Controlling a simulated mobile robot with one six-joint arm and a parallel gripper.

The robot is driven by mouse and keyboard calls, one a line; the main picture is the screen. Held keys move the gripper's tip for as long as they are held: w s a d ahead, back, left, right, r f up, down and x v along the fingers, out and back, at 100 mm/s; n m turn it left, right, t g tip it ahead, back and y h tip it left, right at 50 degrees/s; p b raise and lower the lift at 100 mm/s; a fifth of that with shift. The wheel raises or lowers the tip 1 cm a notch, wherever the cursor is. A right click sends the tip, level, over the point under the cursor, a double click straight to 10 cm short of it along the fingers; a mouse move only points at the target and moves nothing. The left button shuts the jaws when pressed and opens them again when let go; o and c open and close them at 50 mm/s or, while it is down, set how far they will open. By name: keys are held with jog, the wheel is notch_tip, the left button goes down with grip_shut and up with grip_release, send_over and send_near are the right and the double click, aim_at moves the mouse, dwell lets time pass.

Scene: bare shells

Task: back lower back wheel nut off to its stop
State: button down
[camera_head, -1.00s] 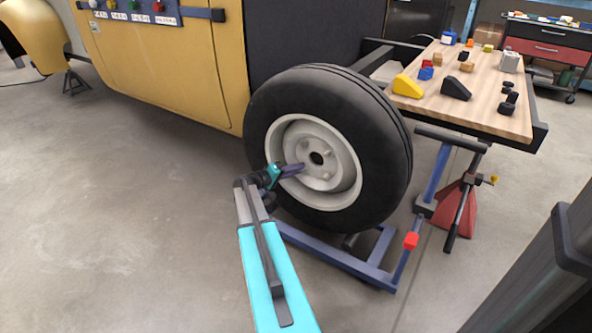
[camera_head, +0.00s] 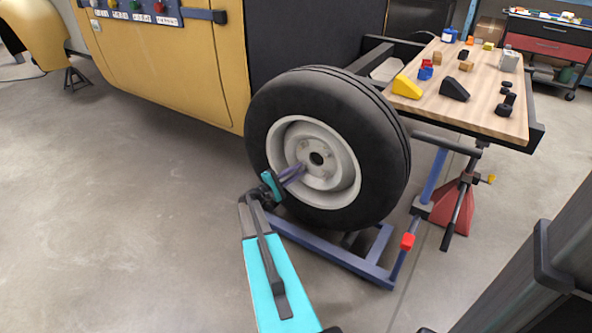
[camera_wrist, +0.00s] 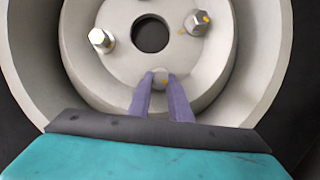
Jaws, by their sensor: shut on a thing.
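The wheel (camera_head: 390,150) has a black tyre and a pale rim, with a round dark hole in the hub. In the wrist view, the hub (camera_wrist: 120,75) has three hex nuts around its hole. The lower back wheel nut (camera_wrist: 160,77) sits between the two purple fingertips of my gripper (camera_wrist: 161,82), which is shut on it. The nut is still at the hub face. In the head view, my gripper (camera_head: 301,169) reaches the hub from the lower left and hides the held nut.
A blue wheel stand (camera_head: 325,257) is under the wheel. A wooden bench top (camera_head: 480,75) with blocks lies at the right, near a red stand (camera_head: 450,203). The yellow car body (camera_head: 165,60) is behind.

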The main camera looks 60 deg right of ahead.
jog(key=shift+s+d+n+t+h, duration=0.1)
jog(key=shift+n+t+h, duration=0.2)
jog(key=shift+n, duration=0.6)
jog(key=c, duration=1.6)
grip_release()
jog(key=shift+a, duration=0.2)
jog(key=p+v, duration=0.3)
jog(key=v, duration=1)
jog(key=shift+a+f, duration=0.25)
jog(key=shift+w, duration=0.25)
